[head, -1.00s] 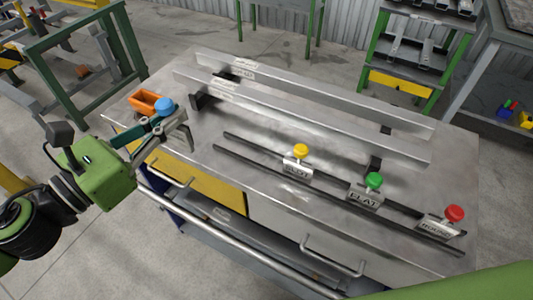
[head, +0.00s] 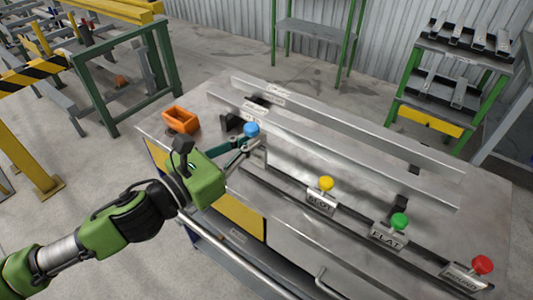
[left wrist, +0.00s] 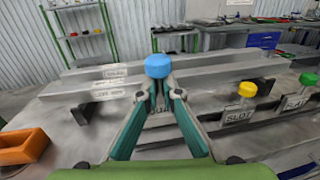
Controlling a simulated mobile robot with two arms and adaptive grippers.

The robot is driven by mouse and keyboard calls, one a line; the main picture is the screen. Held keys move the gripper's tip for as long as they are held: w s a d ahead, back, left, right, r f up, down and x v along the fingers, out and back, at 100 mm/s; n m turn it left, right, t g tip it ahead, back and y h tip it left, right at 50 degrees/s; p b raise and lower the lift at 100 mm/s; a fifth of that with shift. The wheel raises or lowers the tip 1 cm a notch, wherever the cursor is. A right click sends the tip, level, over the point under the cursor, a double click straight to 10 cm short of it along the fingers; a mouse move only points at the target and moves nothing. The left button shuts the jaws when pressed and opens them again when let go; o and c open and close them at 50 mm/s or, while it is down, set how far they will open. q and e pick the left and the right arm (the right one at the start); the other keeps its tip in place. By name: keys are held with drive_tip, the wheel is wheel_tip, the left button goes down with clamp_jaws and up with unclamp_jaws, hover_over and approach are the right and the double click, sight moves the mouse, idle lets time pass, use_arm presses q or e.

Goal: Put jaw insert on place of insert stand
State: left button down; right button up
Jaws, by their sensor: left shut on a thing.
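My left gripper (head: 250,143) is shut on a jaw insert with a round blue knob (head: 251,129). The knob stands above the fingertips in the left wrist view (left wrist: 158,66); the insert's body is mostly hidden by the fingers. They are over the left part of the steel table, near the left end of the dark rails (head: 292,183). Labelled inserts sit along these rails: SLOT with a yellow knob (head: 326,184), FLAT with a green knob (head: 399,222), and one with a red knob (head: 482,265), apparently ROUND. My right gripper is not in view.
An orange bin (head: 181,119) sits at the table's left corner. Two long metal bars (head: 345,113) with labels run along the back of the table. A front handrail (head: 240,258) borders the table. Bare steel shows between the bars and the rails.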

use_arm(q)
drive_tip(key=shift+w+d+f, duration=0.35)
drive_tip(key=shift+d+f, duration=0.15)
drive_tip(key=shift+f, duration=0.75)
drive_tip(key=shift+w+d+f, duration=0.3)
drive_tip(key=shift+d+f, duration=0.2)
drive_tip(key=shift+f, duration=0.7)
drive_tip(key=shift+w+d+f, duration=0.35)
drive_tip(key=shift+d+f, duration=0.15)
drive_tip(key=shift+f, duration=0.75)
drive_tip(key=shift+f, duration=0.1)
drive_tip(key=shift+f, duration=0.1)
drive_tip(key=c, duration=2.2)
unclamp_jaws()
drive_tip(key=shift+c, duration=0.2)
drive_tip(key=shift+a, duration=0.1)
